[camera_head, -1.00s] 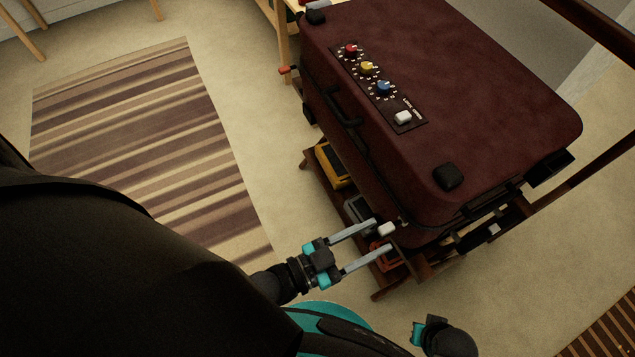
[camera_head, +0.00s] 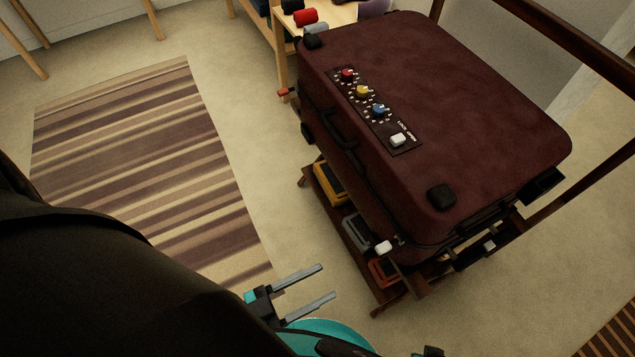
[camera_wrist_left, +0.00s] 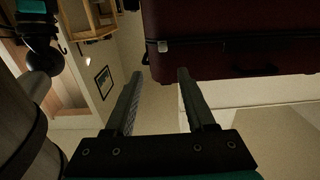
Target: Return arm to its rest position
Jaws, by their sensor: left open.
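My left gripper (camera_head: 328,283) is at the lower middle of the head view, open and empty, its two grey fingers pointing up and to the right. In the left wrist view its fingers (camera_wrist_left: 157,85) are apart with nothing between them. The dark red suitcase (camera_head: 480,110) lies closed on a dark wooden rack to the right, clear of the fingers. The suitcase also shows across the top of the left wrist view (camera_wrist_left: 230,30). My right gripper cannot be made out; only a small dark part of my own body shows at the bottom edge.
Coloured knobs and a white switch (camera_head: 398,140) sit on the suitcase's panel. Yellow (camera_head: 330,184), grey (camera_head: 356,232) and orange (camera_head: 383,271) items lie on the rack's lower shelf (camera_head: 350,255). A striped rug (camera_head: 150,170) lies left. A wooden table (camera_head: 343,14) stands behind. Carpet between is clear.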

